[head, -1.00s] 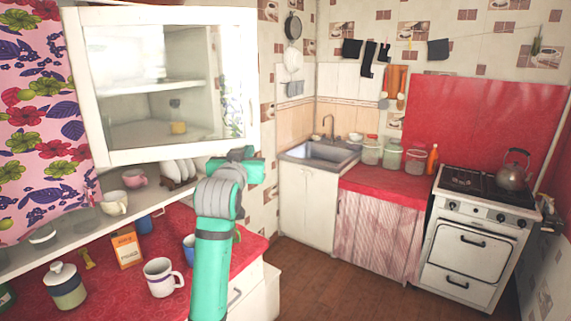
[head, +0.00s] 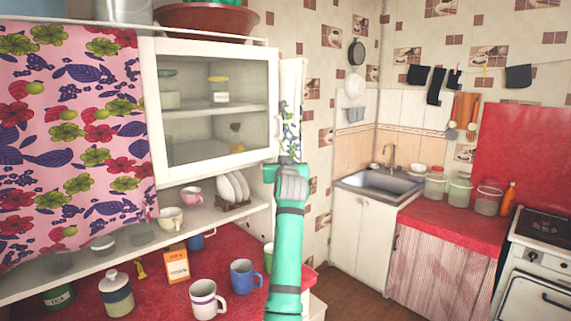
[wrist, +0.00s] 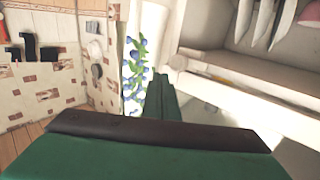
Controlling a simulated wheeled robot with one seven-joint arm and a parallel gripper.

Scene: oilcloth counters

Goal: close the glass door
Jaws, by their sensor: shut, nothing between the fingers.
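The glass door (head: 149,115), white-framed with a clear pane, is on the wall cabinet above the red counter in the head view. It lies nearly in line with the cabinet front, with jars on shelves behind the pane; I cannot tell if a small gap is left. My gripper (head: 284,165) is at the door's lower right corner, with its fingers mostly hidden by my wrist. In the wrist view my gripper (wrist: 161,92) shows shut and empty, its green fingers pointing along the cabinet's side. Contact with the door cannot be made out.
An open shelf with cups (head: 170,218) and a plate rack (head: 236,190) runs below the door. Mugs (head: 207,299) and an orange box (head: 176,267) stand on the red counter. A floral cloth (head: 292,115) hangs right of the door. The floor is clear to the right.

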